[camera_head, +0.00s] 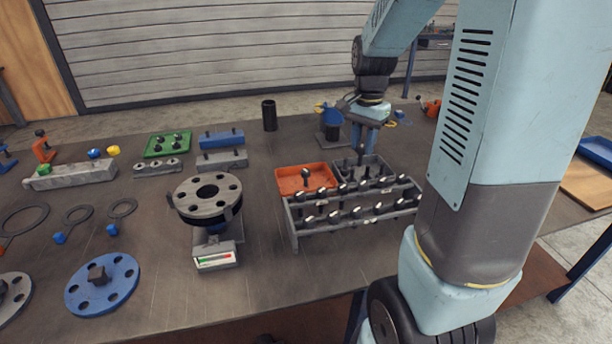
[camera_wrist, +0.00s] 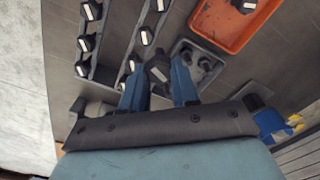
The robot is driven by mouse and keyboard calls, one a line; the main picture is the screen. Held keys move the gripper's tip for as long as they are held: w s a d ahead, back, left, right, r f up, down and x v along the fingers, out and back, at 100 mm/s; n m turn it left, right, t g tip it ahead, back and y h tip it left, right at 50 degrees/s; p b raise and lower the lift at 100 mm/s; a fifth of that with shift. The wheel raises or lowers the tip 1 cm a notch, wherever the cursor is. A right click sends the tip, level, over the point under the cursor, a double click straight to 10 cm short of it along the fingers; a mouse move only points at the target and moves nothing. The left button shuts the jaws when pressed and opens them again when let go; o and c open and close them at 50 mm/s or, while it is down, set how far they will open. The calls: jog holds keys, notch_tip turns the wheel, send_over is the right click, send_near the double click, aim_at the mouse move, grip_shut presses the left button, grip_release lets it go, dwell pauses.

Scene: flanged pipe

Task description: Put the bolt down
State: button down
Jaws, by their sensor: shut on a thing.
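My gripper (camera_head: 364,141) is above the workbench, over the grey tray (camera_head: 383,163) behind the bolt rack. Its blue fingers are shut on a dark bolt (camera_wrist: 157,71), seen between the fingertips in the wrist view. In the head view the bolt hangs low near the tray; I cannot tell whether it touches anything. The grey tray also shows in the wrist view (camera_wrist: 215,75), with dark bolts standing in it beside the held bolt. The lower end of the held bolt is hard to make out.
The rack (camera_head: 296,228) holds several bolts in two rows in front of the grey tray. An orange tray (camera_head: 285,184) with a bolt in it stands left of the grey tray. A flanged pipe (camera_head: 207,196) stands further left. A black cylinder (camera_head: 269,115) stands behind.

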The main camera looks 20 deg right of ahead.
jog(key=shift+w+a+f, duration=1.25)
jog(key=shift+w+f, duration=0.65)
jog(key=shift+f, duration=0.25)
jog(key=shift+w+a+f, duration=1.25)
jog(key=shift+w+f, duration=0.6)
jog(key=shift+f, duration=0.3)
jog(key=shift+w+a+f, duration=1.25)
jog(key=shift+w+f, duration=0.65)
jog(key=shift+f, duration=0.25)
jog(key=c, duration=0.8)
grip_release()
jog(key=shift+c, duration=0.2)
